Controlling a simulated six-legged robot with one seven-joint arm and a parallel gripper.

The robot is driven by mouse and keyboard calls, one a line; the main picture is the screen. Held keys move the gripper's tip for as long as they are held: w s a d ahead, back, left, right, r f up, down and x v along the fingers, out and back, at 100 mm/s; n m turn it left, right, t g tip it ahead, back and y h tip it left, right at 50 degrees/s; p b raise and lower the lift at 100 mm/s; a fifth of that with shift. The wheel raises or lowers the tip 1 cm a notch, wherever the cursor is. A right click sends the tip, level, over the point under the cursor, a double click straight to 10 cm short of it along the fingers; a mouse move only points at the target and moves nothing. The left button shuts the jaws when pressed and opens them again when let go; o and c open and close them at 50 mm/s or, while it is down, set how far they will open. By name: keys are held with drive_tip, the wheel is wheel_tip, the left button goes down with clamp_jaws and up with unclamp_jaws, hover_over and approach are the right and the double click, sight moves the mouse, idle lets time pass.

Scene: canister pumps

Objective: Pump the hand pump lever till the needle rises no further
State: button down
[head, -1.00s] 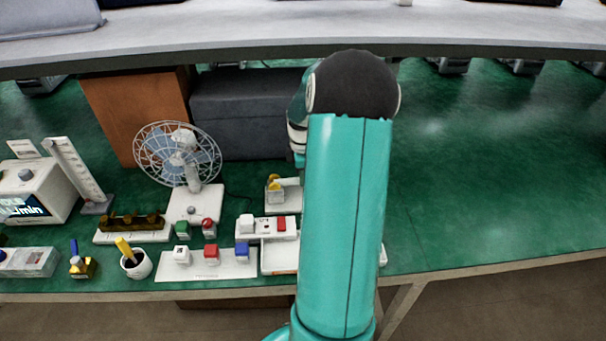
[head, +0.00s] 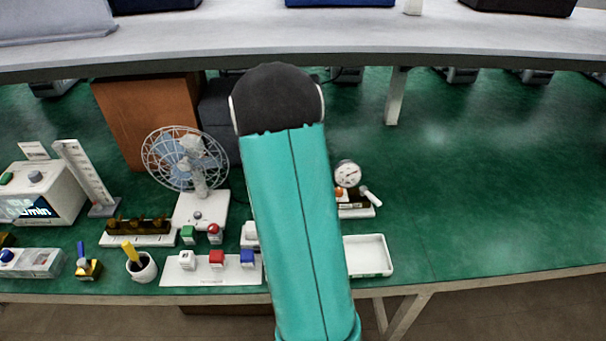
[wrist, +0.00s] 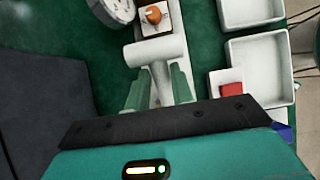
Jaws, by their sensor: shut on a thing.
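The hand pump shows just right of my arm in the head view, with a round white gauge (head: 347,174) above an orange knob (head: 339,192). The needle is too small to read. In the wrist view the gauge (wrist: 112,8) is cut off by the top edge, and the orange knob (wrist: 153,15) is beside it. A white T-shaped lever (wrist: 155,50) lies below the knob. Its stem runs down between the teal fingers of my gripper (wrist: 157,88), which is shut on it. In the head view my arm hides my gripper and the lever's held part.
An empty white tray (head: 368,256) lies in front of the pump. A fan (head: 186,160), a cup (head: 141,268) and a row of coloured buttons (head: 212,272) stand to the left. A grey shelf (head: 300,35) spans the back. Green bench is clear at right.

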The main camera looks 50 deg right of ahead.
drive_tip(key=shift+w+a+r, duration=0.1)
drive_tip(key=shift+w+r, duration=0.05)
drive_tip(key=shift+r, duration=0.05)
idle(0.4)
drive_tip(key=c, duration=1.2)
unclamp_jaws()
drive_tip(key=v, duration=1.3)
drive_tip(key=shift+w+a, duration=0.35)
drive_tip(key=shift+r, duration=0.1)
